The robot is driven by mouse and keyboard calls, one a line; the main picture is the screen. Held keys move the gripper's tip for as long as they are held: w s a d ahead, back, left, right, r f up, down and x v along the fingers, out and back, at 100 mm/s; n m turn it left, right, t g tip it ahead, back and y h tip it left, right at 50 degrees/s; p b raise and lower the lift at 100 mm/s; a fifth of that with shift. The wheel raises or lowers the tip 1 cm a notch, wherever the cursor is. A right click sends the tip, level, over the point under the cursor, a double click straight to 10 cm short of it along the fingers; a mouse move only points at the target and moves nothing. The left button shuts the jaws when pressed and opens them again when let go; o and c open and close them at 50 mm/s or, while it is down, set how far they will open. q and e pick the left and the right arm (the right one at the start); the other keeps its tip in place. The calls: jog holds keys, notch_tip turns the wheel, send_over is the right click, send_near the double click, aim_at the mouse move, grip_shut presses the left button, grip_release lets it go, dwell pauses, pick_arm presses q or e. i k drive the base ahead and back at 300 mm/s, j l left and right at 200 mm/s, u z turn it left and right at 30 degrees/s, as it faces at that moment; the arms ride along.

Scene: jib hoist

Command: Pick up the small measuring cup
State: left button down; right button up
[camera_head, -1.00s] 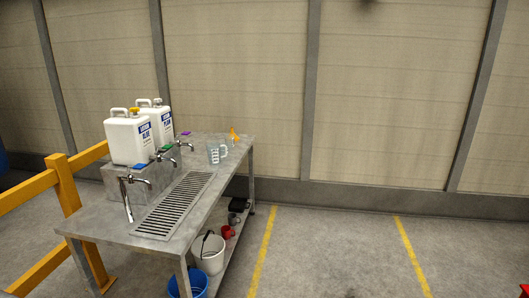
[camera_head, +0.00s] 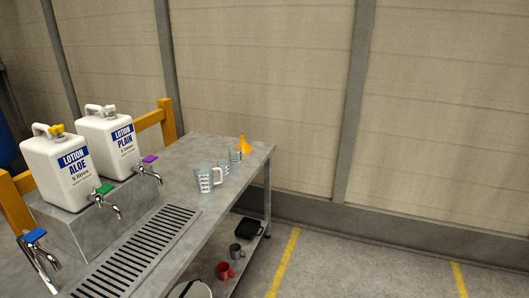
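Clear measuring cups with white markings stand on the metal table (camera_head: 200,230) near its far end. The nearest and largest-looking one is a jug (camera_head: 204,179) with a handle on its right. Just behind it to the right is a smaller-looking measuring cup (camera_head: 224,161), and another small clear vessel may stand beside it, partly overlapped. An orange funnel (camera_head: 243,147) is behind them. Neither of my grippers is in view.
Two white lotion containers, aloe (camera_head: 58,170) and plain (camera_head: 107,145), sit on a raised block with taps. A drain grate (camera_head: 140,250) runs along the table. The lower shelf holds a red mug (camera_head: 225,271), a grey mug (camera_head: 236,251) and a black item (camera_head: 250,230). Floor at right is clear.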

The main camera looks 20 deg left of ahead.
aim_at(224, 168)
jog(key=i+u, duration=0.25)
jog(key=i, duration=0.2)
jog(key=i+l+u, duration=0.15)
jog(key=i+u, duration=0.15)
jog(key=i, duration=0.15)
